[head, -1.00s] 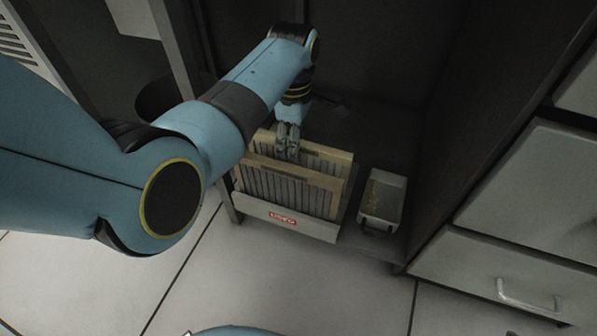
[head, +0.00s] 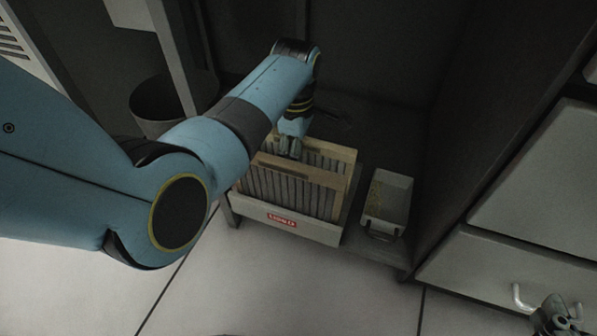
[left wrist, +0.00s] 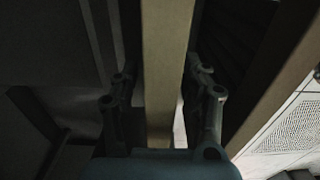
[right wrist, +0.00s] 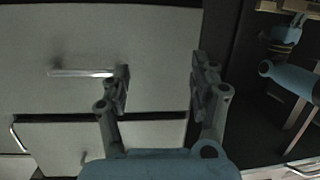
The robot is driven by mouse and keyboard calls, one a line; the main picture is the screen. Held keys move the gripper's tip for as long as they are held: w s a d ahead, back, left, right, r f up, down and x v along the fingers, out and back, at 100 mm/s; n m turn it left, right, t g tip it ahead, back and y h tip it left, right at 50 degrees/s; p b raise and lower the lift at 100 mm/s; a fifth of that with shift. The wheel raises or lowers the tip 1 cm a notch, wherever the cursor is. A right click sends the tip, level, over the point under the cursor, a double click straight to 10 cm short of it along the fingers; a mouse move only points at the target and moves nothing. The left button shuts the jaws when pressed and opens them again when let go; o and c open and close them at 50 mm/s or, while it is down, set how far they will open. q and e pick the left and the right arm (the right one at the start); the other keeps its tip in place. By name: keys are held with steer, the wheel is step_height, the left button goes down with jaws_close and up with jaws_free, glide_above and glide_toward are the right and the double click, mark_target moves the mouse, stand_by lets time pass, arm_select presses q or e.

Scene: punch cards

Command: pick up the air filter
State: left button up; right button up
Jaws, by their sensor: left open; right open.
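Two air filters with pale wooden frames and grey pleats stand upright in a low box (head: 270,217) with a red label: a front filter (head: 290,190) and a rear filter (head: 342,160). My left gripper (head: 290,150) is open, pointing down at the rear filter's top edge. In the left wrist view, a wooden frame bar (left wrist: 167,60) runs between the open fingers (left wrist: 163,100), seemingly the rear filter's; contact cannot be told. My right gripper (head: 552,318) is open and empty at the lower right, and its fingers show in the right wrist view (right wrist: 155,90).
A small grey tray (head: 388,195) stands right of the box on the same low shelf. A dark cabinet wall is beyond it, then drawers (head: 530,215) with handles, which my right gripper faces. A dark bin (head: 158,103) stands at the left. The tiled floor in front is clear.

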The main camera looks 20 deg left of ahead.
arm_select(q)
steer(key=shift+f+b, duration=0.5)
steer(key=shift+f, duration=0.2)
arm_select(e)
steer(key=w+r+t+y, duration=0.1)
steer(key=w+r+t, duration=0.2)
steer(key=r, duration=0.4)
steer(key=shift+w+a+r+n, duration=0.35)
steer(key=shift+w+a+n, duration=0.05)
steer(key=shift+w, duration=0.3)
arm_select(q)
steer(key=shift+c, duration=0.4)
jaws_close()
